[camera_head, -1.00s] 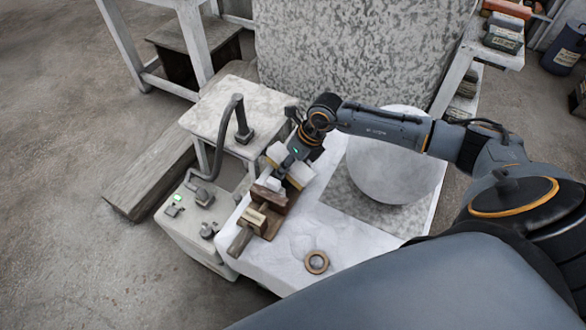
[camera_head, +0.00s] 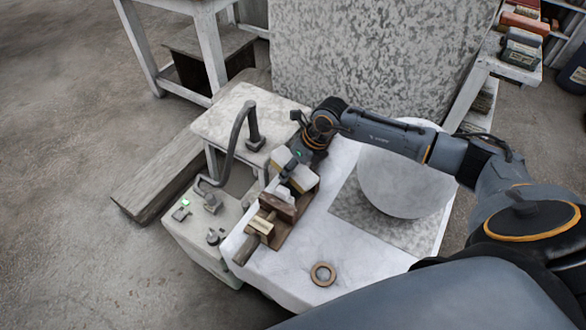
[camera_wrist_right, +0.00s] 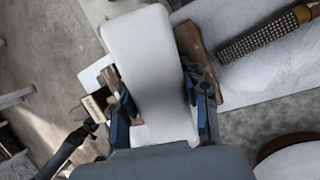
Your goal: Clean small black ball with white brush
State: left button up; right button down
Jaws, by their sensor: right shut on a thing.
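My right gripper (camera_head: 298,168) is above the far end of the brown wooden rack (camera_head: 283,232) on the white table. It is shut on a pale white block, probably the white brush. In the right wrist view the block (camera_wrist_right: 150,65) sits between the two blue fingers (camera_wrist_right: 163,118). Pale pieces show on both sides of the fingers in the head view; which of them is held is hard to tell there. I cannot make out a small black ball in either view. My left gripper is not in view.
A large white sphere (camera_head: 400,185) sits on a speckled slab, right of the gripper. A brown ring (camera_head: 323,274) lies at the table's front. A grey machine (camera_head: 205,245) with a hose stands left, beside a small pale stand (camera_head: 225,118). A rasp (camera_wrist_right: 262,38) shows in the wrist view.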

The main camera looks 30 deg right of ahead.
aim_at(308, 175)
jog(key=shift+s+d+f+p, duration=0.1)
jog(key=shift+s+d+p, duration=0.15)
jog(key=shift+s, duration=0.45)
jog(key=shift+s+d+f+p, duration=0.1)
jog(key=shift+s+d+p, duration=0.1)
jog(key=shift+s, duration=0.5)
jog(key=shift+s+d+f+p, duration=0.15)
jog(key=shift+s+d, duration=0.1)
jog(key=shift+s, duration=0.45)
jog(key=shift+w, duration=0.15)
jog(key=shift+w+a+r+b, duration=0.15)
jog(key=shift+w+a+b, duration=0.05)
jog(key=shift+w, duration=0.3)
jog(key=shift+w+a+r+b, duration=0.1)
jog(key=shift+w+a+b, duration=0.05)
jog(key=shift+w, duration=0.3)
jog(key=shift+w+a+r+b, duration=0.1)
jog(key=shift+w+a+b, duration=0.1)
jog(key=shift+w, duration=0.35)
jog(key=shift+w+a+r+b, duration=0.1)
jog(key=shift+w+a+b, duration=0.05)
jog(key=shift+w, duration=0.35)
